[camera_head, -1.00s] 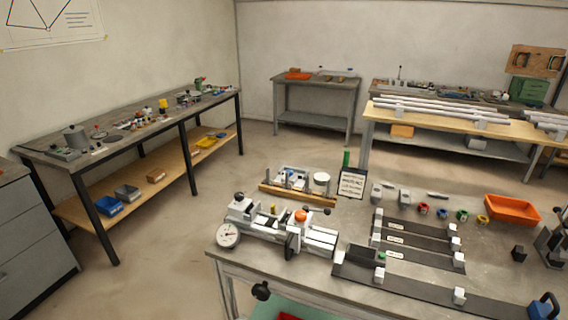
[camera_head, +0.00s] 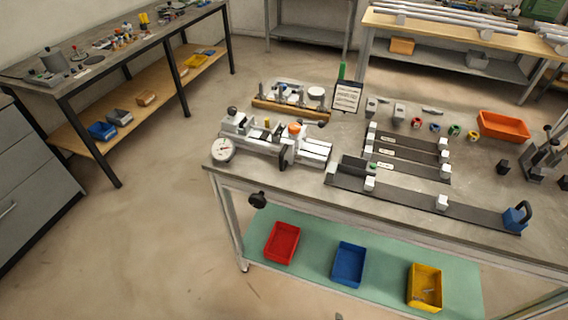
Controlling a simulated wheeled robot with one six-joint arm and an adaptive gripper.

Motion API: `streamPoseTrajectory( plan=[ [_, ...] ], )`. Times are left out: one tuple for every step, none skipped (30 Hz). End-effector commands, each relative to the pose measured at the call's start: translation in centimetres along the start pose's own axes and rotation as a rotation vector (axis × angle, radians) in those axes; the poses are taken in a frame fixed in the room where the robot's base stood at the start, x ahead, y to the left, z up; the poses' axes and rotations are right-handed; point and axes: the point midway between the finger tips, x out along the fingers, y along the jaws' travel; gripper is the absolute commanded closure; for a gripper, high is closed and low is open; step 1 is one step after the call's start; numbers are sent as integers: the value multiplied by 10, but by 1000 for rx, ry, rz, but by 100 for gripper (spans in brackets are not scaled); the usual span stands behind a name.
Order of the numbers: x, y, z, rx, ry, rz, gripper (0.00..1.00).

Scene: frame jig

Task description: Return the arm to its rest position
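My arm and my gripper do not show in the head view, so how the gripper stands cannot be seen. The workbench (camera_head: 300,178) in front of me carries a frame jig: long dark strips (camera_head: 415,205) with white blocks on them. A grey and white clamping device with a round dial gauge (camera_head: 222,150) stands at the bench's left end.
An orange bin (camera_head: 503,126) and a clipboard (camera_head: 346,96) are on the bench. Red (camera_head: 282,243), blue (camera_head: 348,264) and yellow (camera_head: 424,287) bins sit on its lower green shelf (camera_head: 315,258). Another long bench (camera_head: 120,55) runs along the left. The floor (camera_head: 165,225) between is clear.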

Motion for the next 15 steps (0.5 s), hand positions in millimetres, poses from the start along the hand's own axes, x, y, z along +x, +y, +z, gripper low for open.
streamPoseTrajectory(
  plan=[
    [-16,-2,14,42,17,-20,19],
    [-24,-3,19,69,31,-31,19],
    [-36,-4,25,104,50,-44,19],
    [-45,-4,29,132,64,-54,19],
    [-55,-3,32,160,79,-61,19],
    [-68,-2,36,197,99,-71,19],
    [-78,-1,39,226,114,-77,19],
    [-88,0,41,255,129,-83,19],
    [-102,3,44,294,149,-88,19],
    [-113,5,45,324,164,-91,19],
    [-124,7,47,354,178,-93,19],
    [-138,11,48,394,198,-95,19],
    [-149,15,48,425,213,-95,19],
    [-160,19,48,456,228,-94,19],
    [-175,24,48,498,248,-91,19]
  ],
)
